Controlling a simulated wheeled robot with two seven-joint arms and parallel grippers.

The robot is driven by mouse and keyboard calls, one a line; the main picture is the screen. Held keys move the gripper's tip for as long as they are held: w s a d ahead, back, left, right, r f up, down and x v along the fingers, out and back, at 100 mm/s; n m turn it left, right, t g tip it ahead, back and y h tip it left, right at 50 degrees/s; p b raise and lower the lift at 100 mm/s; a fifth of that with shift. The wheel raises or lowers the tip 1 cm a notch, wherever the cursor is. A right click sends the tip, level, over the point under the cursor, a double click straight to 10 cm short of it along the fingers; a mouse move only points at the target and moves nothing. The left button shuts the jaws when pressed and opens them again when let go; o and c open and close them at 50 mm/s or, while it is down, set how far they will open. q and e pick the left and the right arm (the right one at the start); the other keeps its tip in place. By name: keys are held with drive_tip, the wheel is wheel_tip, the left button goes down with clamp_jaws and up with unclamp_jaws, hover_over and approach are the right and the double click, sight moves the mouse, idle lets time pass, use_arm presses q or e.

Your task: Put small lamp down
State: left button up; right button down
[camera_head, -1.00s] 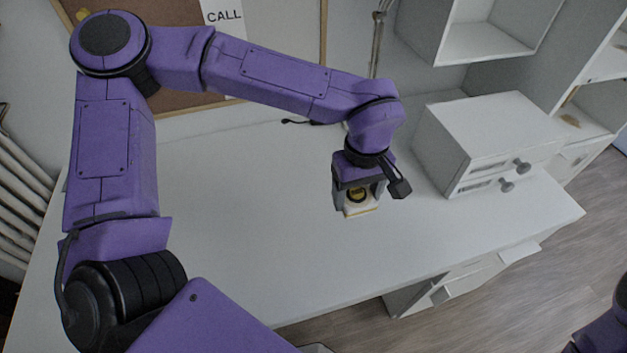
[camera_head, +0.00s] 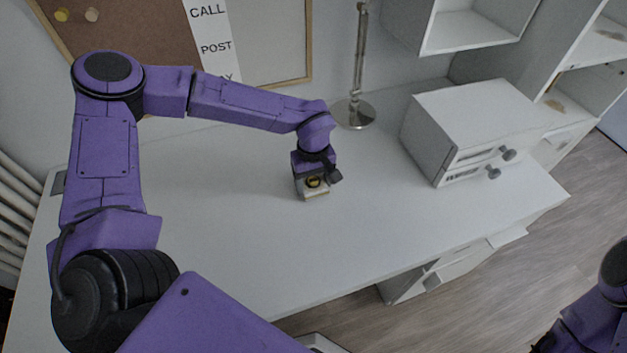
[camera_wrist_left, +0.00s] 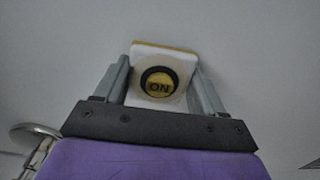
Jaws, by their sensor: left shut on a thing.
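The small lamp (camera_head: 317,193) is a small white block with a yellowish edge and a dark-ringed yellow button. In the left wrist view the lamp (camera_wrist_left: 178,54) shows its button, marked "ON", facing the camera. My left gripper (camera_head: 312,188) is shut on the lamp, with one grey finger on each side of it in the wrist view (camera_wrist_left: 162,88). The gripper points down over the middle of the white desk (camera_head: 230,240). I cannot tell whether the lamp's underside touches the desktop. My right gripper is out of view; only part of my right arm shows at the lower right.
A metal lamp stand (camera_head: 355,114) with a round base stands at the back of the desk. A white drawer box (camera_head: 470,125) with round knobs stands to the right. A corkboard (camera_head: 130,55) is on the wall behind. The desktop left and front of the gripper is clear.

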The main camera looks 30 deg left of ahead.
use_arm(q)
drive_tip(key=shift+f, duration=0.1)
drive_tip(key=o, duration=1.2)
